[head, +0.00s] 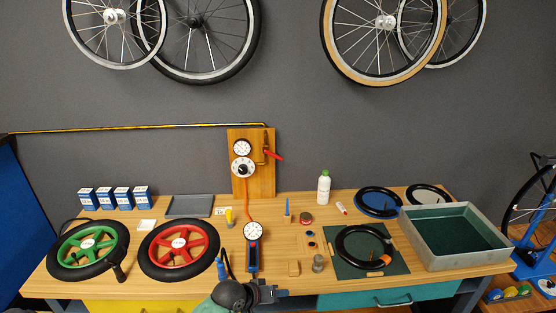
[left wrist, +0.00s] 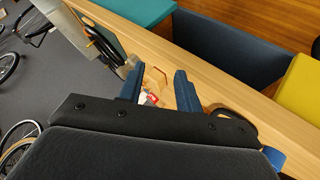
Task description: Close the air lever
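The air lever (head: 273,155) is a red handle on a brass valve at the right side of the upright wooden board (head: 239,184). It points right and slightly down from the valve. The board also carries a round gauge (head: 242,147) and a dial (head: 243,168). My left gripper (head: 284,292) is low at the table's front edge, well below the lever and apart from it. In the left wrist view its two blue fingers (left wrist: 158,84) stand apart with nothing clearly held between them. The lever does not show in the left wrist view. My right gripper is out of view.
A handheld gauge (head: 252,234) on an orange hose lies between the gripper and the board. A red wheel (head: 179,243) lies left, a white bottle (head: 323,187) stands right of the board. A green mat (head: 343,264) and grey tray (head: 461,262) are at right.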

